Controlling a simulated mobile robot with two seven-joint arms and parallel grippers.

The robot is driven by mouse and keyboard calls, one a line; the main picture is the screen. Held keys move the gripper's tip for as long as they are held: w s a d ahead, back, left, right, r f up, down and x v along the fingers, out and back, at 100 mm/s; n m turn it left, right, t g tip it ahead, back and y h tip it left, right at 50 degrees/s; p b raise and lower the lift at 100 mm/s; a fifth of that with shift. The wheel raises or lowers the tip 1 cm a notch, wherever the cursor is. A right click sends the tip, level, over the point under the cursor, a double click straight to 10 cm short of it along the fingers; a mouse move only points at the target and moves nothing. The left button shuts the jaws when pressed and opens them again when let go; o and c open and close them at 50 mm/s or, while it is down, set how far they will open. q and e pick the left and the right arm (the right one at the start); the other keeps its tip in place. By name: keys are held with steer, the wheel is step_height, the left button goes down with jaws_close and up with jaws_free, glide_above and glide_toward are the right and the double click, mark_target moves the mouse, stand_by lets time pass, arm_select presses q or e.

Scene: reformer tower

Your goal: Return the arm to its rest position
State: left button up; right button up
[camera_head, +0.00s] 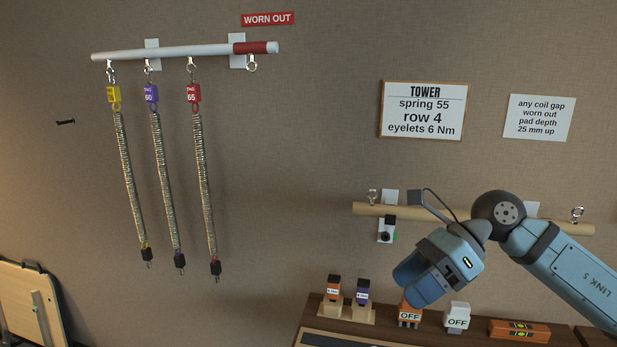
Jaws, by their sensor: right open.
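My right arm (565,270) comes in from the right edge and bends at a dark round joint. My right gripper (414,282) hangs from it, pointing down and left, in front of the wall and above the shelf at the lower right. Its blue fingers are open, and I see nothing held between them. It covers part of the wooden bar (460,216) and the space behind it. My left gripper is not in view.
Three springs with yellow, purple (165,180) and red tags hang from a white rail (180,51) at upper left. The shelf (390,334) below my gripper holds orange, purple and white devices and a level (519,330). The wall's middle is clear.

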steer(key=s+a+f+m+y, duration=0.3)
steer(key=a+m+y, duration=0.35)
steer(key=y, duration=0.25)
steer(key=d+f+m+t+h, duration=0.4)
steer(key=f+m+t, duration=0.55)
steer(key=m, duration=0.65)
steer(key=d+f+m+t+h, duration=0.2)
steer(key=f+m+t+h, duration=0.3)
steer(key=f+m+t, duration=0.75)
steer(key=s+d+f+m+g+h, duration=0.3)
steer(key=s+f+m+g+h, duration=0.55)
steer(key=s+f+m, duration=0.75)
arm_select(q)
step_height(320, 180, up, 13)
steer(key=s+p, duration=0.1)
steer(key=p, duration=1.5)
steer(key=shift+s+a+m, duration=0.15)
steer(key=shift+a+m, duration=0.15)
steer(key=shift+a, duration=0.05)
arm_select(e)
step_height(320, 180, up, 14)
steer(key=d+n+y, duration=0.1)
steer(key=n, duration=0.1)
steer(key=shift+s+d+f+g, duration=0.15)
steer(key=shift+d+f+g, duration=0.05)
steer(key=shift+g, duration=0.15)
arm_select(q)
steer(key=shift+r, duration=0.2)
arm_select(e)
steer(key=shift+y, duration=0.25)
